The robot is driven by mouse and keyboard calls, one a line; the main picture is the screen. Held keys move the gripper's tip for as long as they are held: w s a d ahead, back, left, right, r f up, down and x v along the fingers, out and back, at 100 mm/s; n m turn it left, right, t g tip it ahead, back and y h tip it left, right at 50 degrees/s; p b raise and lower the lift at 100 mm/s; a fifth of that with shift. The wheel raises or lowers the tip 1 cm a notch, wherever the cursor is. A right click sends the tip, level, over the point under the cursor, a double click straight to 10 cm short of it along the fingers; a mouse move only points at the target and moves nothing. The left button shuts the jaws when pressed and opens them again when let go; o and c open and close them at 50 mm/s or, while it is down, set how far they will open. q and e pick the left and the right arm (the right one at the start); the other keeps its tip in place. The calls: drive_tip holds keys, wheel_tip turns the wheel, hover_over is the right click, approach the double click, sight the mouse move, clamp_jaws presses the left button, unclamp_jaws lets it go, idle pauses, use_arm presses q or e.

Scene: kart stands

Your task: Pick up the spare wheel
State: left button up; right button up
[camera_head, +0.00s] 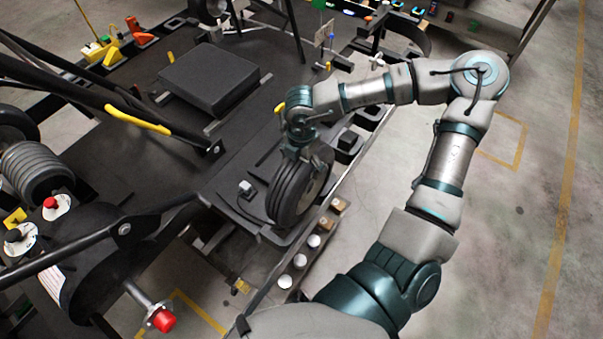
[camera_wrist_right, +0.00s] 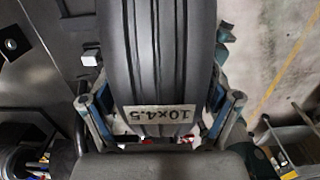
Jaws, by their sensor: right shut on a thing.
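The spare wheel (camera_head: 290,190) is a black grooved tyre standing upright on the dark stand near its right edge. In the right wrist view the tyre (camera_wrist_right: 160,60) fills the middle, with a label reading 10x4.5 on its tread. My right gripper (camera_head: 305,152) reaches down onto the top of the wheel. Its fingers (camera_wrist_right: 160,112) lie on both sides of the tyre and are shut on it. The wheel's lowest edge appears at the stand surface; I cannot tell whether it touches. My left gripper is not in view.
A black flat block (camera_head: 208,80) lies on the stand. Another ribbed tyre (camera_head: 36,172) is at the left. Black bars cross the left side, and a red-tipped axle (camera_head: 163,320) sticks out at the bottom. Small cans (camera_head: 300,261) line the front edge. Floor at the right is clear.

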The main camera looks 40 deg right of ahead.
drive_tip(key=shift+r, duration=0.1)
drive_tip(key=shift+w+d+r, duration=0.15)
drive_tip(key=shift+w+r, duration=0.05)
drive_tip(key=shift+r, duration=0.3)
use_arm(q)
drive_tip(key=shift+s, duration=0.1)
use_arm(e)
wheel_tip(320, 180, up, 27)
drive_tip(key=shift+s, duration=0.15)
